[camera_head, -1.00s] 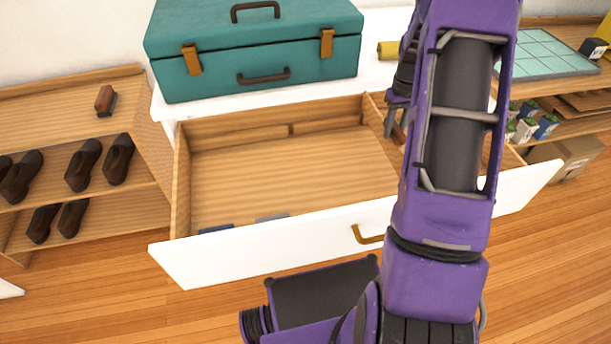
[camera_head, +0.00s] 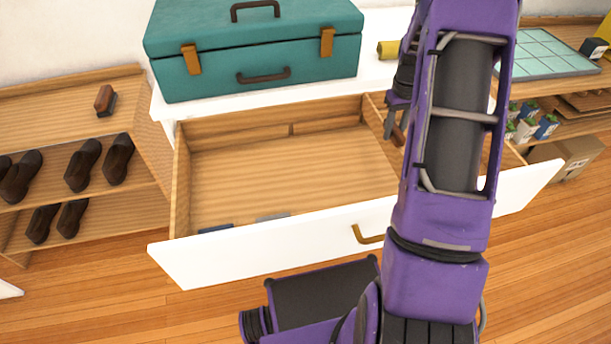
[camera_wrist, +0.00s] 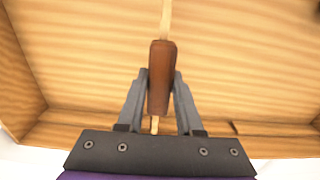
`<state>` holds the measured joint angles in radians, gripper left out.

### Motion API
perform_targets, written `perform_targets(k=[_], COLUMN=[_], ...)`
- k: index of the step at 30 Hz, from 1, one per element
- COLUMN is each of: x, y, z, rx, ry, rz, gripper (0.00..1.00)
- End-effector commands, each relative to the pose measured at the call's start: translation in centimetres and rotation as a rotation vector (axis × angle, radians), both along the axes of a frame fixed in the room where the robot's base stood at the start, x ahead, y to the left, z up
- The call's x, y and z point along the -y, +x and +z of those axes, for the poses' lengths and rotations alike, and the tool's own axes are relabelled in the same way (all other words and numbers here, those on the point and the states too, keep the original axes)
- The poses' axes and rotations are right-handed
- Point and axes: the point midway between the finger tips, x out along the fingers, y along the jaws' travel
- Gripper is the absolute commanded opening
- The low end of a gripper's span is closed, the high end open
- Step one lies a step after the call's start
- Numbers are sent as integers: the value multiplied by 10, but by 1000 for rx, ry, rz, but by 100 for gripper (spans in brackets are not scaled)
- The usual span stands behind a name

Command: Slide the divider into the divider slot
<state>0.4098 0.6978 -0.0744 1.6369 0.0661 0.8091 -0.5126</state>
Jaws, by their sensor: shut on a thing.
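The divider is a thin light-wood panel, seen edge-on in the wrist view (camera_wrist: 166,18) and partly in the head view (camera_head: 374,108), standing inside the open drawer (camera_head: 182,190). A brown grip (camera_wrist: 161,75) sits on its top edge. My gripper (camera_wrist: 161,82) is shut on this grip, one grey finger on each side; in the head view the gripper (camera_head: 392,128) is at the drawer's right part, mostly behind my purple arm. A small dark notch in a drawer wall (camera_wrist: 235,127) may be the divider slot. A mark on the back wall shows in the head view (camera_head: 290,130).
A teal case (camera_head: 255,50) and a yellow roll (camera_head: 388,50) lie on the white top behind the drawer. Shoe shelves (camera_head: 80,160) stand left. A shelf with small pots (camera_head: 525,128) stands right. The drawer's left and middle floor is mostly clear.

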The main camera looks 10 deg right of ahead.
Motion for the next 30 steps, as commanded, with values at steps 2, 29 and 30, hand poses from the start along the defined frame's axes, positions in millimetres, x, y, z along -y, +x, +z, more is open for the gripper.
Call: perform_targets(k=[2,29,30], x=[0,0,0], y=[0,0,0], z=[-1,-16,-17], rx=[0,0,0], ry=[0,0,0], rz=[0,0,0], gripper=[0,0,0])
